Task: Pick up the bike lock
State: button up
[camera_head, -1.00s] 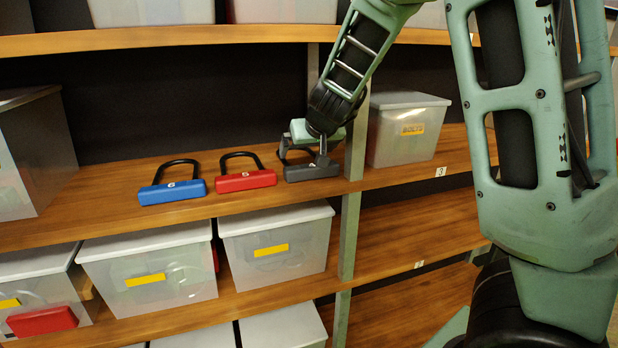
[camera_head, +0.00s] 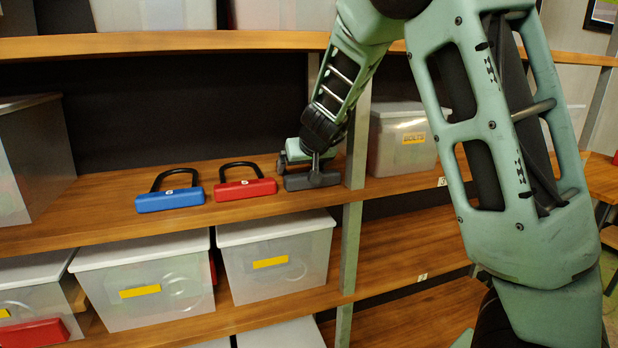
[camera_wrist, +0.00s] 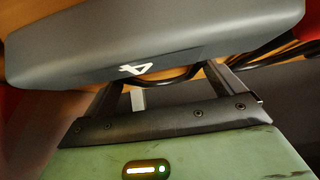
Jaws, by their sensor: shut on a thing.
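Three bike locks are on the middle shelf. The blue lock (camera_head: 170,200) and the red lock (camera_head: 246,189) lie to the left with their black shackles toward the back. The dark grey lock (camera_head: 311,180) is at the right, by the shelf post. My gripper (camera_head: 316,172) is shut on the grey lock. In the wrist view, the grey lock body (camera_wrist: 150,38), marked 4, fills the top, and my gripper's fingers (camera_wrist: 170,90) reach up to it. Its shackle is mostly hidden by my gripper, and I cannot tell whether the lock is clear of the shelf.
The shelf post (camera_head: 352,200) stands close on the right, with a lidded bin (camera_head: 400,145) beyond it.

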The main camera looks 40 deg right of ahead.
jog(key=shift+r, duration=0.1)
jog(key=shift+a+r+p, duration=0.25)
jog(key=shift+r+p, duration=0.3)
notch_tip(320, 180, up, 6)
jog(key=p, duration=0.5)
jog(key=s+a+p, duration=0.4)
jog(key=a, duration=0.5)
jog(key=s+a+p, duration=0.4)
jog(key=a, duration=0.5)
jog(key=shift+d+f, duration=0.1)
jog(key=shift+f, duration=0.05)
